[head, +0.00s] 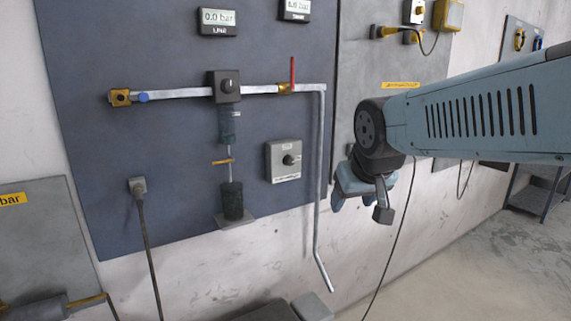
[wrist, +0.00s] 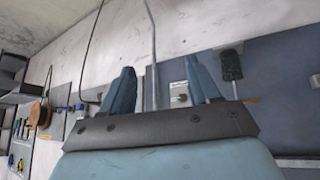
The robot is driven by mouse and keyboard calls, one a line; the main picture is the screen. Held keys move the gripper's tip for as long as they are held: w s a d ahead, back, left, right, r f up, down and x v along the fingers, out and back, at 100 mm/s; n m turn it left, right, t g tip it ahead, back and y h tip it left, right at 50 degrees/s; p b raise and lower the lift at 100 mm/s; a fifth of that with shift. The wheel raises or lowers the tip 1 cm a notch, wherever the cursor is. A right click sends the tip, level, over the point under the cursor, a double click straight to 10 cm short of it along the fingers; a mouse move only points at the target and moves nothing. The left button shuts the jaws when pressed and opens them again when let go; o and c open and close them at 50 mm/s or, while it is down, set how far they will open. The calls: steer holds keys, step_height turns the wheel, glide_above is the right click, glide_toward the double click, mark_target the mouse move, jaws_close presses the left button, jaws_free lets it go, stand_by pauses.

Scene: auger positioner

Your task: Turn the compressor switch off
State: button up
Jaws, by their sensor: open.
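A grey switch box with a black round knob (head: 283,160) is mounted low on the right part of the dark blue wall panel; I take it as the compressor switch, but its labels are too small to read. My gripper (head: 350,190) is to the right of it, open and empty, apart from the knob. In the wrist view the picture is turned over, and my two blue fingers (wrist: 158,68) stand wide apart. The switch box (wrist: 179,95) shows between them, near the right finger and partly hidden by it.
A metal pipe (head: 321,180) runs down between the switch and my gripper. A red-handled valve (head: 292,76) sits above the switch, and a dark cylinder (head: 232,200) stands left of it. Two displays (head: 217,21) read 0.0 bar or are cut off. A cable hangs below my gripper.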

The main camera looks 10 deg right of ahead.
steer(key=w+d+f+n+t, duration=0.1)
steer(key=w+d+t, duration=0.1)
steer(key=w, duration=0.6)
steer(key=w+d+n+t, duration=0.1)
steer(key=w+d+t, duration=0.1)
steer(key=w, duration=0.7)
steer(key=n+t+y, duration=0.4)
steer(key=t+y, duration=0.2)
steer(key=y, duration=0.1)
glide_toward(291, 162)
steer(key=x, duration=0.9)
steer(key=shift+w, duration=0.3)
steer(key=c, duration=1)
steer(key=shift+o, duration=0.2)
